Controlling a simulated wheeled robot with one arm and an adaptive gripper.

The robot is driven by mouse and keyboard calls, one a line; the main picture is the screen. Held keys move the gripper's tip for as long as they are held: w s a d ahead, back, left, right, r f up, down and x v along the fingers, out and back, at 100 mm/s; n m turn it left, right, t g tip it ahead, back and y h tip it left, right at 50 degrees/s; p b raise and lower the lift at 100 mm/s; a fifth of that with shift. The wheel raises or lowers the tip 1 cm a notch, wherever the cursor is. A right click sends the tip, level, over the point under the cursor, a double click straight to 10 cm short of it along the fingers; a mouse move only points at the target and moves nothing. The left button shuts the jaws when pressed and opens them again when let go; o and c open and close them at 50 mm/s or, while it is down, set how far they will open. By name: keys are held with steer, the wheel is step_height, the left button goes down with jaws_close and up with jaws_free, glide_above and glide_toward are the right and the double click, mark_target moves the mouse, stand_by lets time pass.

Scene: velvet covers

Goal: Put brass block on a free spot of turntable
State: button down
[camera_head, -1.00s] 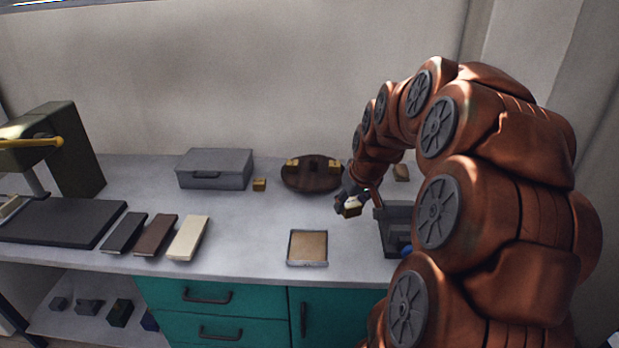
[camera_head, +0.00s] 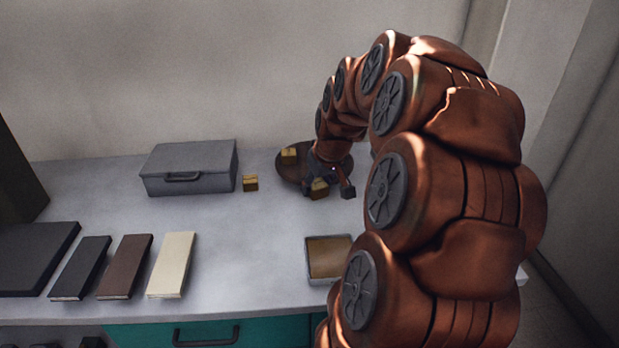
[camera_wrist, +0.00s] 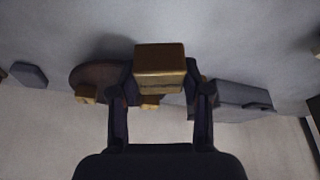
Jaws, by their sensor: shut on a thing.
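My gripper (camera_head: 328,190) is shut on a brass block (camera_head: 319,188). The block also shows between the fingers in the wrist view (camera_wrist: 159,66). In the head view the held block is at the front edge of the round dark brown turntable (camera_head: 287,173); I cannot tell whether it touches it. A second brass block (camera_head: 289,156) stands on the turntable's back left. In the wrist view the turntable (camera_wrist: 92,73) lies beyond the fingers, with brass blocks (camera_wrist: 86,93) at its far side. My arm and gripper hide the turntable's right part in the head view.
A grey case (camera_head: 190,168) and a loose brass block (camera_head: 250,184) stand left of the turntable. A shallow tray (camera_head: 330,258) with a tan inside lies near the front edge. Dark, brown and cream slabs (camera_head: 172,265) lie front left. The worktop's middle is clear.

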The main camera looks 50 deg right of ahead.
steer(key=w+d+p, duration=0.1)
steer(key=w+d, duration=0.2)
steer(key=d, duration=0.1)
steer(key=w+d+f, duration=0.1)
steer(key=w+d, duration=0.2)
steer(key=w, duration=0.1)
steer(key=w+d+p, duration=0.1)
steer(key=w+d, duration=0.2)
steer(key=d, duration=0.1)
steer(key=shift+w+d+f+p, duration=0.25)
steer(key=shift+d+p, duration=0.05)
steer(key=shift+w+d, duration=0.15)
steer(key=shift+f+p, duration=0.5)
steer(key=shift+f, duration=1.3)
steer(key=shift+f, duration=0.1)
steer(key=c, duration=0.5)
jaws_free()
steer(key=shift+c, duration=0.2)
